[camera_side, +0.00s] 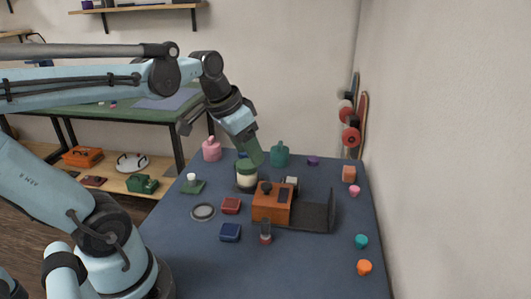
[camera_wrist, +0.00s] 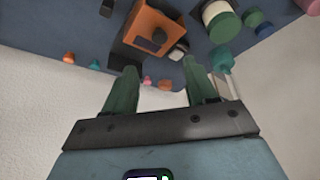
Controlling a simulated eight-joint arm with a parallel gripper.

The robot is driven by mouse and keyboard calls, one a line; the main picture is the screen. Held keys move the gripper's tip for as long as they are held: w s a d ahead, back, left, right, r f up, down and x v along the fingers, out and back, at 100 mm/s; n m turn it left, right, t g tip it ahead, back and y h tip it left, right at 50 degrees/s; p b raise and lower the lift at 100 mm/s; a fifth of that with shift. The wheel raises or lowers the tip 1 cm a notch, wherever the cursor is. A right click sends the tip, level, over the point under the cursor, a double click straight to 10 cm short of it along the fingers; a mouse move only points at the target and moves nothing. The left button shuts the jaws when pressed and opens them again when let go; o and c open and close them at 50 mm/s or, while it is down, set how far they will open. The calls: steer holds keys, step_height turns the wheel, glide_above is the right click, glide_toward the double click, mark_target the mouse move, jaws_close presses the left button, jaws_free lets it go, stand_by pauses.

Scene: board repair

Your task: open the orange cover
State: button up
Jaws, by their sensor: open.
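The orange cover (camera_side: 272,205) is a box-like piece with a dark round knob on top, standing near the middle of the blue table. In the wrist view the orange cover (camera_wrist: 140,28) lies beyond the fingertips, with its dark knob (camera_wrist: 158,37) facing the camera. My gripper (camera_side: 254,158) has green fingers and is above and behind the cover, close over a green-and-cream jar in the side view. In the wrist view my gripper (camera_wrist: 160,65) is open, with nothing visible between its fingers. Whether it touches the jar cannot be told.
The green-and-cream jar (camera_side: 247,176) stands just behind the cover. A dark panel (camera_side: 318,215) stands at its right. Red (camera_side: 231,205) and blue (camera_side: 230,232) boxes and a small grey-and-red cylinder (camera_side: 265,235) are nearby.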

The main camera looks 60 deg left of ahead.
mark_target(267, 185)
steer(key=shift+x, duration=5.5)
jaws_close()
